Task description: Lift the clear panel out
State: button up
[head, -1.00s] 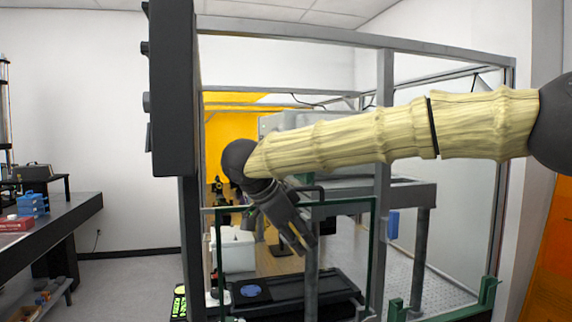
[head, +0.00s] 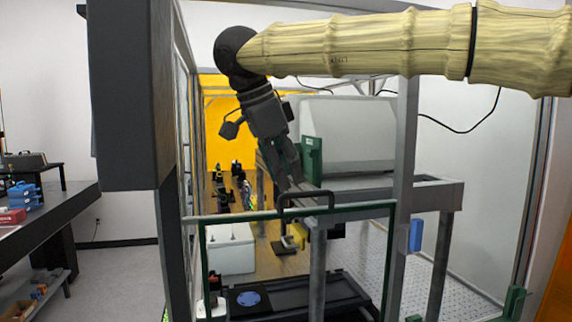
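The clear panel (head: 352,208) has a thin green frame and stands upright at the front of the metal-framed enclosure. A dark arched handle (head: 306,193) sits on its top edge. My gripper (head: 291,186) points down, with its fingertips just above or beside the left part of the handle in the picture. I cannot tell whether the fingers touch the handle. The fingers overlap in this view, so their opening is unclear. The panel's lower edge is out of frame.
A grey upright post (head: 404,150) stands close to the panel's right side. A dark box-like column (head: 130,95) is at the upper left. Inside the enclosure are a pale machine housing (head: 350,130), a white box (head: 232,250) and a black tray (head: 335,290). Open floor (head: 115,275) lies left.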

aim_at(298, 194)
jog(key=shift+d+f, duration=0.25)
jog(key=shift+f, duration=0.1)
jog(key=x, duration=0.2)
jog(key=p+x, duration=0.1)
jog(key=x, duration=0.3)
jog(key=shift+w+d+f+p, duration=0.1)
jog(key=shift+d+p, duration=0.25)
jog(key=shift+p, duration=0.05)
jog(key=shift+p+x, duration=0.3)
jog(key=shift+x, duration=1.1)
jog(key=shift+a, duration=0.1)
jog(key=shift+c, duration=0.2)
grip_shut()
